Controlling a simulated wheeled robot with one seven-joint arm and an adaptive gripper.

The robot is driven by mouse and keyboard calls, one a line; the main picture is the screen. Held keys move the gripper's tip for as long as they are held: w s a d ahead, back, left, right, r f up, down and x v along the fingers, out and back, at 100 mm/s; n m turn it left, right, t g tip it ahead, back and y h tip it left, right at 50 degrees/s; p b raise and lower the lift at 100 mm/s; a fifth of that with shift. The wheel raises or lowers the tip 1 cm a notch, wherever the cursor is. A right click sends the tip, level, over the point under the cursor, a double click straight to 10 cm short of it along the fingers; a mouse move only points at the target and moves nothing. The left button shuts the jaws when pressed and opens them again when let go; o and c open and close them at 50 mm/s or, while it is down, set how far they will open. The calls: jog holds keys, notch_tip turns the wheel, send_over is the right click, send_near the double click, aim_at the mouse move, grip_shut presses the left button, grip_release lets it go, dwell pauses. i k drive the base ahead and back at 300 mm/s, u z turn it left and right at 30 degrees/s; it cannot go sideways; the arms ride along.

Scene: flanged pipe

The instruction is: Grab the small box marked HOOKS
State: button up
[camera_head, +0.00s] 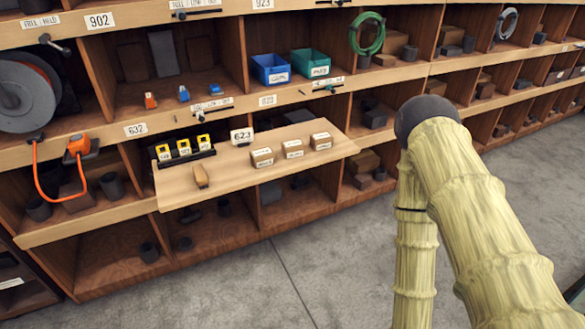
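Three small cardboard boxes stand in a row on a pull-out wooden board (225,191): a left box (262,157), a middle box (293,149) and a right box (321,141). Each has a white label on its front. The print is too small to read, so I cannot tell which one is marked HOOKS. The boxes stand apart from each other, toward the right half of the board. My arm, in a pale yellow sleeve, rises at the right and bends down again out of the frame. My gripper is not in view.
Blue (271,69) and teal (310,64) bins sit on the shelf above. An orange hose (40,175) hangs left. The grey floor (330,260) is clear.

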aim_at(294, 148)
jog(key=z, duration=0.2)
jog(key=k, duration=0.3)
jog(key=u, duration=0.95)
jog(key=i, duration=1.05)
jog(key=z, duration=0.55)
